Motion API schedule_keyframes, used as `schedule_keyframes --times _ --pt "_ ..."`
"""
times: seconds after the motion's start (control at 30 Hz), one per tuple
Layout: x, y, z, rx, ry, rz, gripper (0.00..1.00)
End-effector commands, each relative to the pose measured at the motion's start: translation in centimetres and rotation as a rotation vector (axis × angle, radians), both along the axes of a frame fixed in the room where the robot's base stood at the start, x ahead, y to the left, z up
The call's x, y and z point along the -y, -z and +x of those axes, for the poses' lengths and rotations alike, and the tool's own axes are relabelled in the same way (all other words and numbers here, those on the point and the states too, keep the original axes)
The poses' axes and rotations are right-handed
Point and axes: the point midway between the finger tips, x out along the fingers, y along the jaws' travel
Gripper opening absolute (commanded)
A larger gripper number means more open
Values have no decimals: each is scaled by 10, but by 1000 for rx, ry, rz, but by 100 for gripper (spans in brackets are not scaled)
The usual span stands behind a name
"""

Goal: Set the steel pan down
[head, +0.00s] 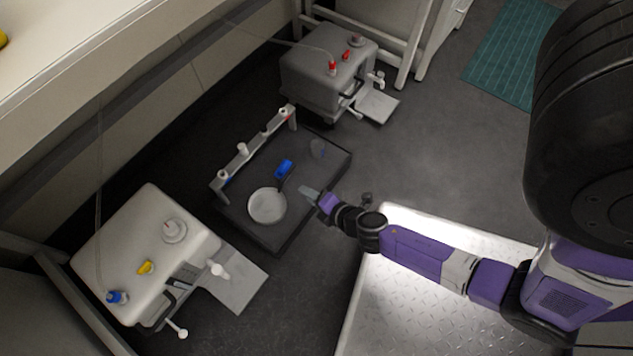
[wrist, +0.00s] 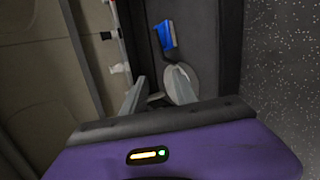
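The steel pan (head: 267,206) is a round pale disc with a dark handle. In the head view it lies on the near part of a dark low platform (head: 284,243). My gripper (head: 306,191) is to the right of the pan, with a visible gap between them. In the wrist view the pan (wrist: 178,88) shows beyond the fingers, partly hidden by the right one. The two fingers of my gripper (wrist: 158,95) stand apart, with nothing seen clamped between them.
A blue object (head: 284,168) lies behind the pan on the platform. A rail with pegs (head: 243,153) runs along its back edge. White boxy machines stand at the lower left (head: 148,255) and at the back (head: 330,72). A bright metal-plate surface (head: 430,310) is at the front right.

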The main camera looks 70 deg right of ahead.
Motion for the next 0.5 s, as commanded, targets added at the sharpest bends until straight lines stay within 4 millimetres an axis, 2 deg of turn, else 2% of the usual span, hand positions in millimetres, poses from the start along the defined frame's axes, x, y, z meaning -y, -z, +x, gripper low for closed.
schedule_keyframes --times 0.07,0.17,0.3,0.37,0.4,0.5 --pt "-20 -17 -17 49 14 104 35" --pt "-53 -53 -38 142 47 304 35" --pt "-101 -120 -67 274 110 634 35" --pt "-119 -154 -77 326 143 780 35" --pt "-130 -177 -83 360 166 878 35" --pt "-150 -232 -95 430 228 1102 35"
